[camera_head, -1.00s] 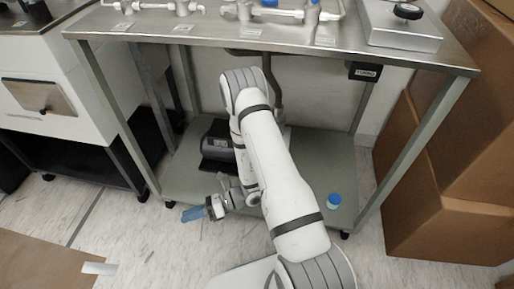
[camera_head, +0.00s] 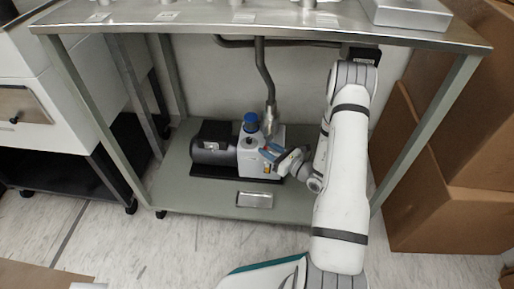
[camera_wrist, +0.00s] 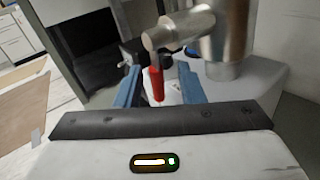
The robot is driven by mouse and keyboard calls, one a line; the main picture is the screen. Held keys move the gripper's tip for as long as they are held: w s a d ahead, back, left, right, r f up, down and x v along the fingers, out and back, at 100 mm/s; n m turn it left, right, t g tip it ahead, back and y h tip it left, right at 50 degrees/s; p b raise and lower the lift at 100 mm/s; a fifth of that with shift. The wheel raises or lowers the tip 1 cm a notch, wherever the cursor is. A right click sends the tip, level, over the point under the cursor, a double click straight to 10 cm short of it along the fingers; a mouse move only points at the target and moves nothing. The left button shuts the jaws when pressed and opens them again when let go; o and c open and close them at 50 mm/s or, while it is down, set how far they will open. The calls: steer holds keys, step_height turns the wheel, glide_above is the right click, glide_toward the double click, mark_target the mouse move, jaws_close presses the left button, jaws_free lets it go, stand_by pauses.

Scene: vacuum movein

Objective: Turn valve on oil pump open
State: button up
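The oil pump (camera_head: 246,158) sits on the lower shelf, with a dark motor at its left and a blue cap (camera_head: 250,122) on top. A metal pipe fitting (camera_head: 270,122) stands at its right side. My gripper (camera_head: 271,154) is at the pump's right side, below the fitting. In the wrist view, a red valve handle (camera_wrist: 157,84) hangs below the metal fitting (camera_wrist: 185,30). It lies between my two blue fingers (camera_wrist: 158,76), which are apart, with a gap visible on each side. Whether either finger touches the handle is hard to tell.
A metal plate (camera_head: 255,200) lies on the shelf (camera_head: 200,206) in front of the pump. The steel tabletop (camera_head: 300,35) is above, with a bent pipe (camera_head: 262,70) coming down behind the pump. Table legs stand on both sides; cardboard boxes (camera_head: 430,190) are at the right.

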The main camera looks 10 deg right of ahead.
steer(key=x, duration=0.3)
steer(key=shift+w+a+b, duration=0.25)
steer(key=shift+w+b, duration=0.05)
steer(key=shift+b, duration=0.1)
jaws_close()
steer(key=shift+d, duration=0.1)
